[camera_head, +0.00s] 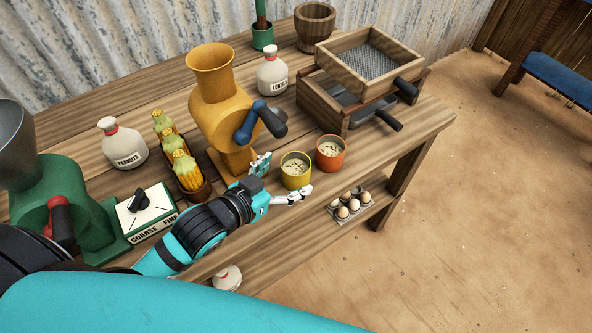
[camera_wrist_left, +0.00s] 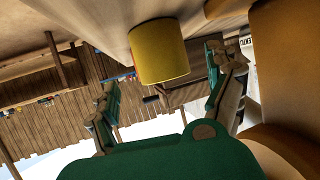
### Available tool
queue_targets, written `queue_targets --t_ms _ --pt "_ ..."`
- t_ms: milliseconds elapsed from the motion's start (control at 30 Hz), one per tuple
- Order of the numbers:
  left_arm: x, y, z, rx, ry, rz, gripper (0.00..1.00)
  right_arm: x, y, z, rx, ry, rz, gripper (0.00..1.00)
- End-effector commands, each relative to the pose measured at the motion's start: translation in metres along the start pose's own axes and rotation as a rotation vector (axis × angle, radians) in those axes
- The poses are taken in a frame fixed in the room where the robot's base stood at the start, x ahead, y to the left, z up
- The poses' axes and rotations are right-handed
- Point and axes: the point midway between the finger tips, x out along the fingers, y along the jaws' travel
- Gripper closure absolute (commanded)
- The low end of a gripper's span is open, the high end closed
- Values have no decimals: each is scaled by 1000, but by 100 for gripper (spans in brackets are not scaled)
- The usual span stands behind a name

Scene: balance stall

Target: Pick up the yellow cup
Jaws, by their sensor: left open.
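The yellow cup (camera_head: 296,171) stands upright on the wooden table, filled with something pale and speckled. My left gripper (camera_head: 281,182) is open just in front of it, with one finger on either side of the cup's near part. In the left wrist view the yellow cup (camera_wrist_left: 158,52) shows upside down between the open fingers of my left gripper (camera_wrist_left: 165,92). I cannot tell whether the fingers touch it. An orange-red cup (camera_head: 331,153) with similar contents stands close to its right. My right gripper is not in view.
A yellow grinder (camera_head: 212,95) with a blue handle stands behind my left gripper. Corn cobs (camera_head: 181,155), a peanuts sack (camera_head: 123,146) and a dial box (camera_head: 146,211) are to the left. Wooden sieve boxes (camera_head: 345,105) stand behind the cups. Eggs (camera_head: 349,205) lie on a lower shelf.

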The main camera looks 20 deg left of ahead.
Motion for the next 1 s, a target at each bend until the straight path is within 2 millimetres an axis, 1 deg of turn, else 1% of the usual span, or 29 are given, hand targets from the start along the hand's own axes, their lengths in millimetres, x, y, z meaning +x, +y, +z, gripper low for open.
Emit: queue_targets --t_ms 167,300,400,500,700,767,1000 --pt "14 -1 0 0 0 0 12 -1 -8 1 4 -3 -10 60" --pt "36 -4 1 0 2 0 12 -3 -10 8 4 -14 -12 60" --pt "49 -3 1 -1 2 0 12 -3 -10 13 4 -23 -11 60" --pt "54 -3 2 0 1 1 12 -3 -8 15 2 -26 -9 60" --pt "54 -3 2 0 0 1 12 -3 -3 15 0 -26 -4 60" --pt "54 -3 2 0 0 1 18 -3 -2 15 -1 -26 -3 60" --pt "54 -3 2 0 0 1 50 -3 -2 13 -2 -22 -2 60"
